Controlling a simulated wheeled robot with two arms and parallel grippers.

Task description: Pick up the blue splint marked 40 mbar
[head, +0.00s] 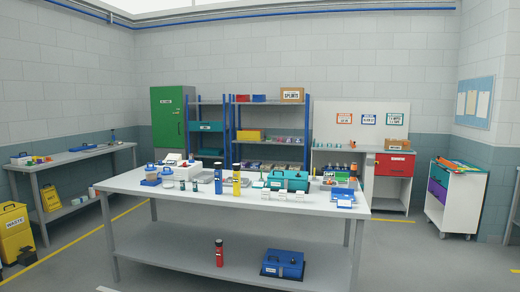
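The blue splint marked 40 mbar cannot be singled out for sure. An upright blue cylinder (218,179) with a small label stands on the long white table (130,183), beside a similar yellow cylinder (236,181). Their label print is too small to read. A cardboard box (291,95), apparently lettered SPLINTS, sits on top of the right blue-post rack at the back. Its contents are hidden. Neither of my grippers shows in the head view.
A teal case (288,181), small white cards and blue trays also crowd the table. A red cylinder (219,253) and blue case (283,264) are on its lower shelf. A yellow WASTE bin (13,232) stands left, a white cart (455,205) right. Floor right of the table is clear.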

